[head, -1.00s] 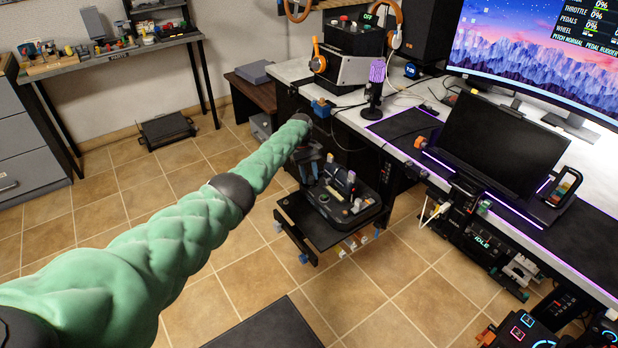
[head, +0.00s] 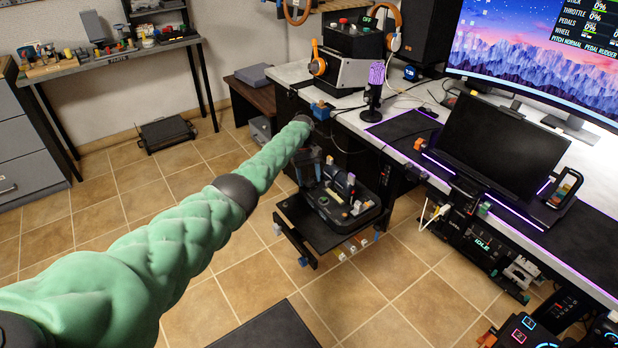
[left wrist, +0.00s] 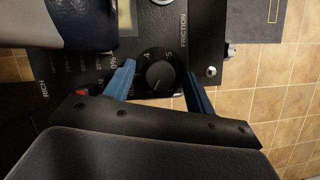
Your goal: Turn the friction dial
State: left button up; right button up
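The friction dial is a round black knob (left wrist: 160,75) with a pale pointer line, on a dark panel lettered "FRICTION". In the left wrist view it sits between the two blue fingers of my left gripper (left wrist: 160,82). The fingers are apart, one on each side of the knob, and a gap shows on both sides. In the head view my left gripper (head: 308,168) points down over the throttle unit (head: 345,200) on its low side shelf; the dial itself is too small to make out there. My right gripper is in neither view.
The white desk (head: 345,122) edge runs just beside my left arm. A microphone (head: 374,90) and a dark monitor (head: 492,145) stand on it. Dark levers of the throttle unit are close by the left finger in the wrist view. The tiled floor (head: 200,265) is open.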

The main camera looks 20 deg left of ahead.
pick_arm(q)
jog(key=shift+w+a+r, duration=0.15)
jog(key=shift+w+r, duration=0.05)
jog(key=shift+r, duration=0.4)
jog(key=v, duration=0.6)
jog(key=shift+r, duration=0.15)
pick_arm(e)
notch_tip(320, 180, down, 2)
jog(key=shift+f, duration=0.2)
pick_arm(q)
jog(key=shift+w+a, duration=0.1)
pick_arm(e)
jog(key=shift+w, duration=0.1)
